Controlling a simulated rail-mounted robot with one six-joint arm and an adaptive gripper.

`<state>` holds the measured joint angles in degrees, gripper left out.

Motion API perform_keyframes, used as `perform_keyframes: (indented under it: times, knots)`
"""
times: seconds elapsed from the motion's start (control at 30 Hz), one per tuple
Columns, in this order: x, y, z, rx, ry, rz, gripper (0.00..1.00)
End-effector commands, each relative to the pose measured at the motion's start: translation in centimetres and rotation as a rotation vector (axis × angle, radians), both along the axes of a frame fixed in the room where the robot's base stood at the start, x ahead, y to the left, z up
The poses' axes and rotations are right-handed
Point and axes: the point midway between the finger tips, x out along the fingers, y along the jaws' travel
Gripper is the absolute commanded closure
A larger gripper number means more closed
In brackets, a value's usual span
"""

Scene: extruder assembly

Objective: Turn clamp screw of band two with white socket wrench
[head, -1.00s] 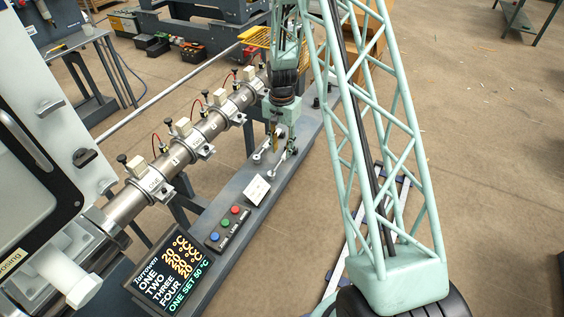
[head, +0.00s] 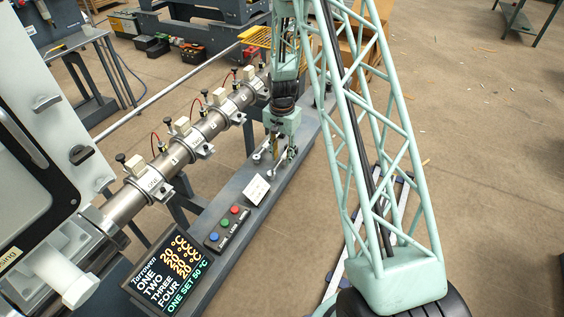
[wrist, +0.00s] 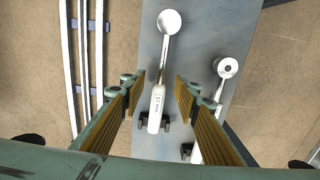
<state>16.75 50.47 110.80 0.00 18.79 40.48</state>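Two socket wrenches lie on the grey bench. In the wrist view, one wrench (wrist: 156,108), with a pale labelled handle and a round head, lies between my open fingers. A second wrench (wrist: 226,68), with a hollow socket end, lies to the right, its handle partly hidden by my right finger. Their colours are hard to tell apart. My gripper (wrist: 160,90) is open above the first wrench and holds nothing; it also shows in the head view (head: 279,152). Band two (head: 203,138) appears to be the second clamp along the steel barrel; its screw is too small to make out.
The barrel (head: 125,206) runs beside the grey bench (head: 228,195). On the bench stand a temperature display (head: 165,272), a box of coloured buttons (head: 228,228) and a small white card (head: 256,190). Thin red cables loop near the bands. Open floor lies to the right.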

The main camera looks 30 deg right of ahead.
Motion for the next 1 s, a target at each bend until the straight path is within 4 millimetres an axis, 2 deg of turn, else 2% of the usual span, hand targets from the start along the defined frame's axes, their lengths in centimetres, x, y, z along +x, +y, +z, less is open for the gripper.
perform_keyframes:
  times: [0.2,0.77,1.0]
  knots:
    - [0.07,-0.02,-1.49,0.0,-0.001,0.0,0.71]
    - [0.05,-0.01,-1.58,0.0,-0.001,0.0,0.71]
    - [0.05,-0.02,-1.58,0.0,-0.001,0.0,0.9]
